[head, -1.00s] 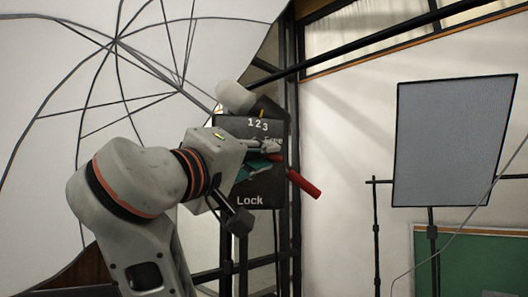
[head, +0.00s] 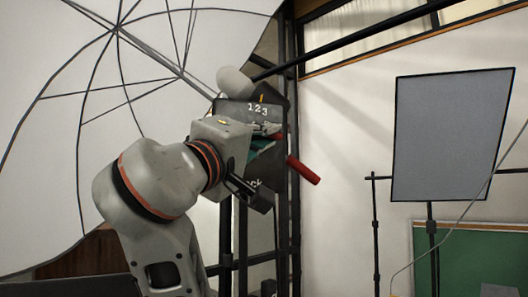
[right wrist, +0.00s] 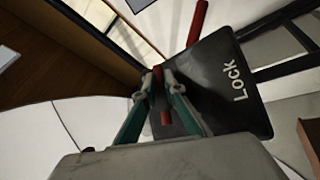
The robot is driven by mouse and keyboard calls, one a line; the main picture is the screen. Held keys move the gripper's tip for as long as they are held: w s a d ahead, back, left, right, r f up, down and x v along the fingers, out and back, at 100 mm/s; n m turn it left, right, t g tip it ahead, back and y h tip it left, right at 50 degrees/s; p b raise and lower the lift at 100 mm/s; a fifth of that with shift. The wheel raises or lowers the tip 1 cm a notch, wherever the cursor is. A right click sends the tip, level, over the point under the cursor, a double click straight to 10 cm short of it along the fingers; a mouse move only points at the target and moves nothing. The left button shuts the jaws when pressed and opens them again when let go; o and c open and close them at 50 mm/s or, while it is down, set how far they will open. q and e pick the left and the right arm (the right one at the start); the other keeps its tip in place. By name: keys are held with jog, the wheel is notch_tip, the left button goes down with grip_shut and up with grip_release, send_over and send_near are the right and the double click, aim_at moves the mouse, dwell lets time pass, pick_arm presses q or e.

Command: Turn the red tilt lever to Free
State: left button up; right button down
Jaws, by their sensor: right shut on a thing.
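The dark panel (head: 232,108) carries the marks 1 2 3 and, partly covered by my gripper, the Lock label. The Free label is hidden now. My right gripper (head: 270,133) reaches the panel's right side from the left. In the right wrist view its teal fingers are shut on a red piece, the red tilt lever (right wrist: 158,76), in front of the panel (right wrist: 220,85), whose Lock label reads clearly. A red handle (head: 303,170) sticks out to the lower right; it also shows in the right wrist view (right wrist: 197,22). Whether it joins the gripped piece is unclear. My left gripper is out of view.
A large white umbrella (head: 60,110) fills the left behind my arm. Dark upright posts (head: 292,225) stand behind the panel. A grey flat panel (head: 452,135) on a stand is at right, above a green board (head: 470,245). Space right of the red handle is clear.

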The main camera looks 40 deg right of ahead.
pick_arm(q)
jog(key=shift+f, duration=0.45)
pick_arm(e)
jog(key=shift+r+n+t, duration=0.1)
jog(key=shift+n+t, duration=0.5)
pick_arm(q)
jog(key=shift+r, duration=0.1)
pick_arm(e)
jog(key=c, duration=2.4)
grip_release()
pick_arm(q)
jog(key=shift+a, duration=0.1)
pick_arm(e)
jog(key=v, duration=1.2)
jog(key=shift+f, duration=0.2)
